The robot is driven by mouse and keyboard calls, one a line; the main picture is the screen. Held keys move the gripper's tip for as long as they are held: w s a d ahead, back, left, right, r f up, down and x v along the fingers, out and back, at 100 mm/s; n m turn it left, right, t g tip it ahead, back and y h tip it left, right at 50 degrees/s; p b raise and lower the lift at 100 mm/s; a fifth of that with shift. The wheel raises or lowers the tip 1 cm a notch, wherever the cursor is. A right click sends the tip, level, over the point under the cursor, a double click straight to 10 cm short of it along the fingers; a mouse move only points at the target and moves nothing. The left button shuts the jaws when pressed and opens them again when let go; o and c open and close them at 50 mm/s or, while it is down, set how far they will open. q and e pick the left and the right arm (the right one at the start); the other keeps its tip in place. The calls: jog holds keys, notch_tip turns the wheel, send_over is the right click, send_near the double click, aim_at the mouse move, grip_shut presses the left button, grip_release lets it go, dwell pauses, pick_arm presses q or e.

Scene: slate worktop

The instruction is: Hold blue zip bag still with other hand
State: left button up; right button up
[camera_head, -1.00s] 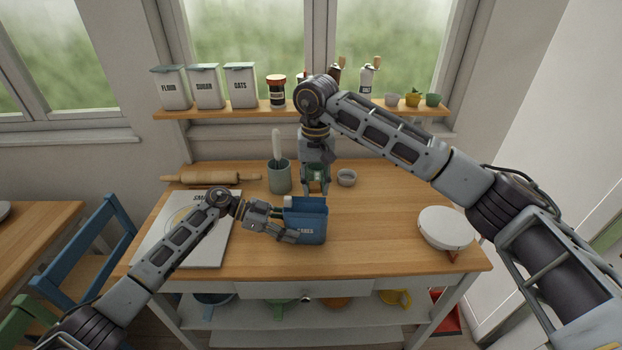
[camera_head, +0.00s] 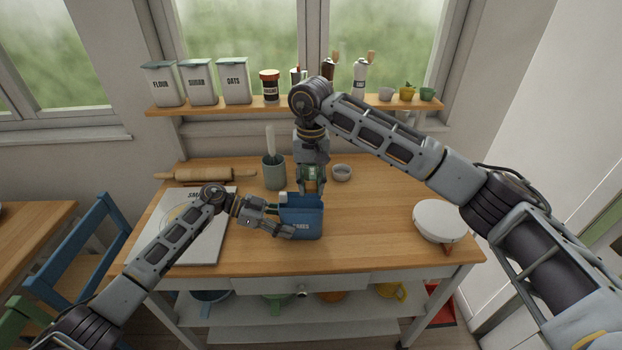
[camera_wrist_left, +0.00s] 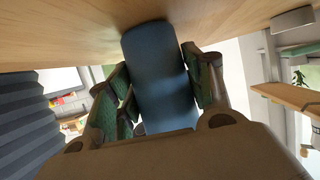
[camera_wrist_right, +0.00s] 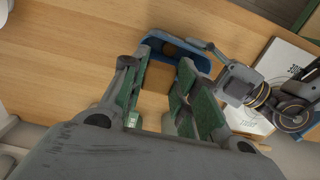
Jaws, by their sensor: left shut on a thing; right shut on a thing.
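The blue zip bag (camera_head: 306,222) stands upright on the wooden worktop, with its top edge parted. My left gripper (camera_head: 286,226) is shut on its left side, with a finger across the front; in the left wrist view the bag (camera_wrist_left: 160,75) lies between the green-padded fingers. My right gripper (camera_head: 313,190) points down at the bag's top edge. In the right wrist view, the bag's blue rim (camera_wrist_right: 205,62) is at its fingertips (camera_wrist_right: 162,68).
A large white board or book (camera_head: 190,247) lies left under my left arm. A rolling pin (camera_head: 205,174), a utensil crock (camera_head: 274,173) and a small bowl (camera_head: 341,172) are behind. A white round container (camera_head: 440,220) is at right.

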jog(key=shift+f, duration=2.3)
jog(key=o, duration=0.8)
jog(key=shift+r, duration=6)
